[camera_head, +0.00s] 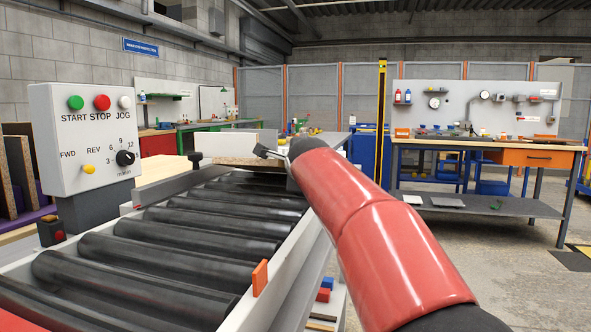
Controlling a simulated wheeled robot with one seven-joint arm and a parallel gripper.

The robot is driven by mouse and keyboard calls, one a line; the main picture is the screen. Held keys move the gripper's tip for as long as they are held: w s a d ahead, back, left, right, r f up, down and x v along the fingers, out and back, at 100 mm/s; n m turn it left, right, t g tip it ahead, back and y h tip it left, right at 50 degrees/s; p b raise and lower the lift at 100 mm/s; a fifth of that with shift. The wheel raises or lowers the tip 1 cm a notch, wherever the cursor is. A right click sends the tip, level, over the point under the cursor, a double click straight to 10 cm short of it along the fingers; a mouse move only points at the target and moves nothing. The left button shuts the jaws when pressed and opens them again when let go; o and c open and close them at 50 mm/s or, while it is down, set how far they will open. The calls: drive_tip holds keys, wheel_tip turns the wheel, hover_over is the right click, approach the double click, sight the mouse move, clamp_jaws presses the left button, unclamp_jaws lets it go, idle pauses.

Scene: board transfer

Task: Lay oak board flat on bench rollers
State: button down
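The bench rollers (183,217) are several black cylinders in a pale metal frame, running from the lower left away to the middle. A brown wooden board (236,162), likely the oak board, shows as a thin strip at their far end. From this low angle I cannot tell whether it rests on the rollers or is held just above them. My red arm reaches in from the lower right. My gripper (272,154) is at the board's right part, with a dark fingertip over its top. The arm hides the rest of the gripper and the board's right end.
A control box (85,135) with buttons and a dial stands left of the rollers. An orange tab (260,278) stands up on the near right rail. A workbench (485,147) stands at the back right, with open floor before it. The near rollers are bare.

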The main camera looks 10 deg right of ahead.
drive_tip(key=shift+r, duration=0.1)
drive_tip(key=c, duration=1.3)
unclamp_jaws()
drive_tip(key=p, duration=0.2)
drive_tip(key=shift+r+g+p, duration=0.25)
drive_tip(key=shift+g+p, duration=0.05)
drive_tip(key=shift+g, duration=0.1)
drive_tip(key=g+p, duration=0.1)
drive_tip(key=p, duration=0.2)
drive_tip(key=shift+s+r+g+p, duration=0.1)
drive_tip(key=shift+s+g+p, duration=0.05)
drive_tip(key=shift+g+p, duration=0.2)
